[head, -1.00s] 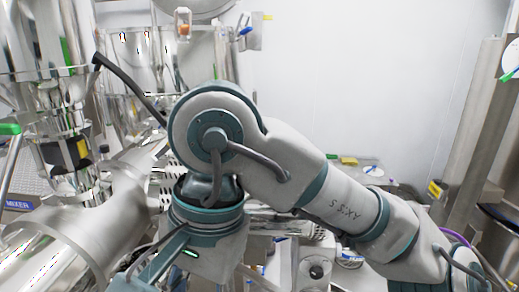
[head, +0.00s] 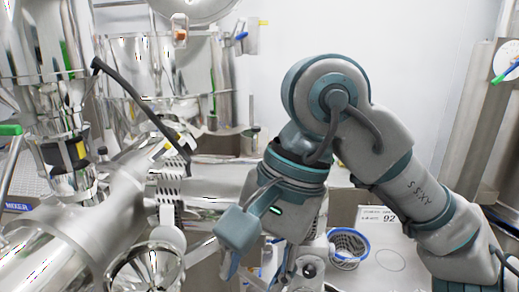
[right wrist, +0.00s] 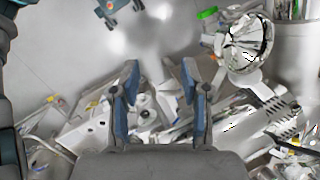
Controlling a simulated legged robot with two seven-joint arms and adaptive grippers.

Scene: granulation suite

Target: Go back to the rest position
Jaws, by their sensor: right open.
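My right arm comes in from the right in the head view, bent at a high joint, with its wrist hanging down in the middle of the picture. In the right wrist view my right gripper (right wrist: 160,98) is open, its two blue-faced fingers apart with nothing visible between them. It points toward cluttered steel equipment, and I cannot tell the distance. My left gripper is not in view.
Steel mixing equipment (head: 60,235) fills the left of the head view. A blue-and-white round basket (head: 348,246) stands beside a card marked 92 (head: 377,219) below my right arm. A steel post (head: 463,125) stands at the right.

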